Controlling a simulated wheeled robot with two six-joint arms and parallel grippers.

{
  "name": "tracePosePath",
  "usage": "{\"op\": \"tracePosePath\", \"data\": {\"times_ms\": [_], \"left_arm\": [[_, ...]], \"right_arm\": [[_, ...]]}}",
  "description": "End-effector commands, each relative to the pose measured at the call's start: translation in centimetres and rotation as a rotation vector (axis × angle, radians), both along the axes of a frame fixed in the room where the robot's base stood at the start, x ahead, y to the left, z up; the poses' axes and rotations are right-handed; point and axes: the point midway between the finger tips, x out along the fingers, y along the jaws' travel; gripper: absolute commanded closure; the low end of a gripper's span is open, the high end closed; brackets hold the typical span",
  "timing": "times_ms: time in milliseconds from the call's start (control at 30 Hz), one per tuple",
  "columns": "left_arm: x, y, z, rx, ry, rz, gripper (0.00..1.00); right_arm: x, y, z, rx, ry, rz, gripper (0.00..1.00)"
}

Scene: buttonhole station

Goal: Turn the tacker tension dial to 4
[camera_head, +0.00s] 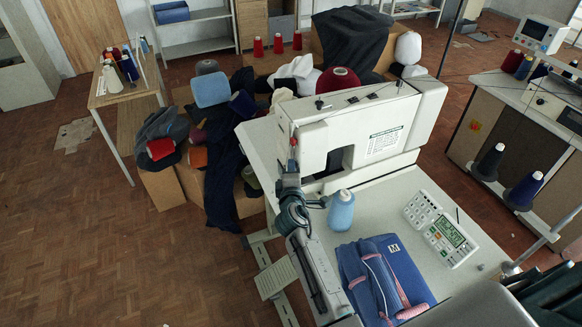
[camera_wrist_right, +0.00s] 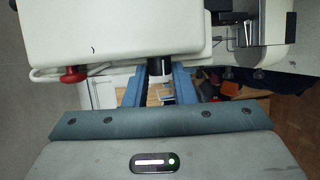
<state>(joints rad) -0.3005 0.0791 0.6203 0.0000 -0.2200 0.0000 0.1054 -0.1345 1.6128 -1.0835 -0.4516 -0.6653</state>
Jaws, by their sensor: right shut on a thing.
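The tacker (camera_head: 345,125) is a white sewing machine on a pale table in the head view; its white housing (camera_wrist_right: 100,35) fills the upper left of the right wrist view. A small black dial (camera_wrist_right: 159,67) sticks out below the housing there. My right gripper (camera_wrist_right: 158,84) has its two blue-grey fingers on either side of the dial and is shut on it. In the head view my right gripper (camera_head: 291,180) is at the machine's near left end and hides the dial. The dial's number cannot be read. My left gripper is not in view.
A red knob (camera_wrist_right: 72,75) sits left of the dial. On the table are a light blue thread cone (camera_head: 341,211), folded blue garments (camera_head: 385,278) and a control panel (camera_head: 449,240). Boxes of cloth and thread stand behind.

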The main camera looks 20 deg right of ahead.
Motion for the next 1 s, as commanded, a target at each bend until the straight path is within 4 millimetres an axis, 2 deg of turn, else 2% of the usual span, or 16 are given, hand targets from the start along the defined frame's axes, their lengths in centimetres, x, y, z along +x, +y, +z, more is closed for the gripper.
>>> {"op": "tracePosePath", "data": {"times_ms": [433,467,500,1000], "left_arm": [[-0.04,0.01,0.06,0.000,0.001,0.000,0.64],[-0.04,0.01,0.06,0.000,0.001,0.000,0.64],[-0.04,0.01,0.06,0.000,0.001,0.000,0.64],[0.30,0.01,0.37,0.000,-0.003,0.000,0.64]], "right_arm": [[0.12,0.08,0.35,-0.002,0.016,0.007,1.00],[0.12,0.08,0.35,-0.002,0.016,0.007,0.73],[0.12,0.08,0.34,-0.002,0.016,0.007,0.68],[0.15,-0.17,0.36,-0.002,0.020,0.008,0.68]]}}
